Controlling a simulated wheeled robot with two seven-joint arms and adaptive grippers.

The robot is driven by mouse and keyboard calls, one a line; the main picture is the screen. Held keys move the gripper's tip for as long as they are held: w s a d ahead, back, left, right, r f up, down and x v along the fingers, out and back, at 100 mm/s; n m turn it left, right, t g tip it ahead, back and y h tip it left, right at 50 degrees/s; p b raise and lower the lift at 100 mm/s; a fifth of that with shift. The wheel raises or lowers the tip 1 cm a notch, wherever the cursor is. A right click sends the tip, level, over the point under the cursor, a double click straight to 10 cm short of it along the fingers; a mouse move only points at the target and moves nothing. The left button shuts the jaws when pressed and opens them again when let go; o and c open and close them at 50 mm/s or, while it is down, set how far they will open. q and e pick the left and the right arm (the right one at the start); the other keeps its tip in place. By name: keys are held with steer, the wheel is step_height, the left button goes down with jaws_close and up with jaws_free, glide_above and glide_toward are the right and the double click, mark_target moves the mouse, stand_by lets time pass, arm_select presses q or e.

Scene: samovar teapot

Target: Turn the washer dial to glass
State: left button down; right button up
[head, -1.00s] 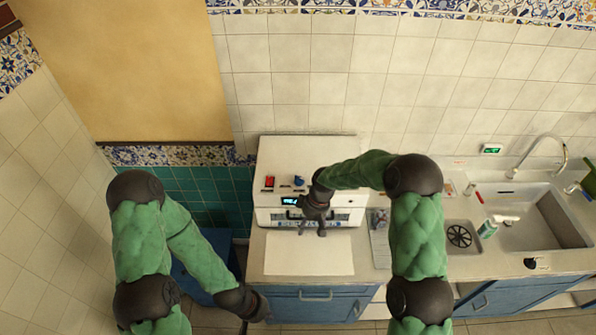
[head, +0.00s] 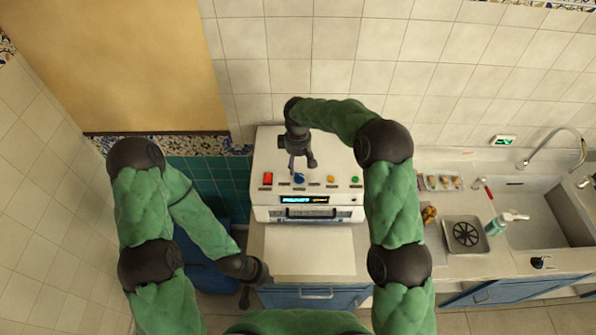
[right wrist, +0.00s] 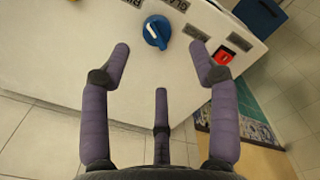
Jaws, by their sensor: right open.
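The white washer (head: 262,193) stands on the counter with a sloped control top. Its blue dial (head: 299,178) sits left of centre, right of a red switch (head: 268,178). My right gripper (head: 301,170) is just above and behind the dial, pointing down. In the right wrist view, the blue dial (right wrist: 157,32) with a white mark lies beyond the open fingertips, untouched. A partly cut-off label reading "GLASS" (right wrist: 176,4) is beside it; I cannot tell exactly which label the mark points to. My left gripper (head: 250,293) hangs low by the counter's front left corner; its jaws are unclear.
A yellow knob (head: 331,178) and a green knob (head: 354,180) sit further right on the panel. A lit display (head: 304,199) and handle are below. The sink (head: 540,220), drain tray and a bottle (head: 497,224) are at right. The counter before the washer is clear.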

mark_target(298, 174)
step_height(298, 174, down, 7)
steer(key=shift+w+f+p, duration=0.1)
steer(key=shift+w+p, duration=0.05)
steer(key=shift+p, duration=0.55)
steer(key=shift+c, duration=0.3)
steer(key=c, duration=1)
